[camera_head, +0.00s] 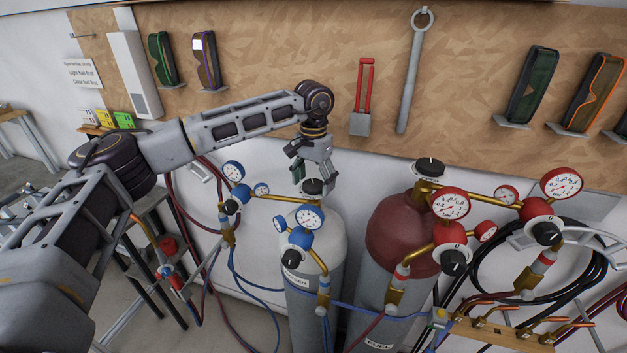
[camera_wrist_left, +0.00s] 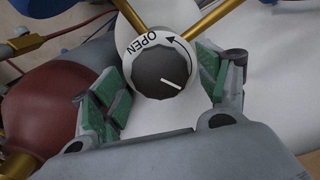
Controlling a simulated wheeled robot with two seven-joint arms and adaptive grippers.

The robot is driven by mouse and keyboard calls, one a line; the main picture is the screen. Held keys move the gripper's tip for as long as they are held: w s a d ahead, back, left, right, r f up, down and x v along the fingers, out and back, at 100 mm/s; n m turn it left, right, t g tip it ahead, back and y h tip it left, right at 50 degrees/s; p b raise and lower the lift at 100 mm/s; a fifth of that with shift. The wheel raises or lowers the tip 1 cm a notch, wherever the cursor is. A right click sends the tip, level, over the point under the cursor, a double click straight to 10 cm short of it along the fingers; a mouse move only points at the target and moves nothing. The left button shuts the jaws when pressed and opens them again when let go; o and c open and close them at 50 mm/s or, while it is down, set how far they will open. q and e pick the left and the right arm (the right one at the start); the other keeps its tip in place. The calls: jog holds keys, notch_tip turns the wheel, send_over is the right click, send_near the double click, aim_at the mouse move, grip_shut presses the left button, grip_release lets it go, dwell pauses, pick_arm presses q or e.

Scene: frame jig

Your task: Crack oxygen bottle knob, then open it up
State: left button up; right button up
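The oxygen bottle (camera_head: 318,262) is the white-topped cylinder left of the red-topped one. Its black knob (camera_head: 313,187) sits on top, and in the left wrist view the knob (camera_wrist_left: 163,72) has a white pointer line and a white ring marked OPEN with a curved arrow. My left gripper (camera_head: 312,172) is above the knob, pointing down. In the left wrist view its green-padded fingers (camera_wrist_left: 160,95) are spread apart, one each side of the knob, with nothing held. My right gripper is not in view.
Blue gauges (camera_head: 309,219) and brass pipes stand around the oxygen bottle. The red-topped fuel bottle (camera_head: 400,235) with red gauges (camera_head: 451,204) is close on the right. Hoses hang around both. A wrench (camera_head: 411,85) and red-handled tool (camera_head: 362,110) hang on the board behind.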

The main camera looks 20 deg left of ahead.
pick_arm(q)
jog(key=c, duration=0.9)
jog(key=shift+o, duration=0.2)
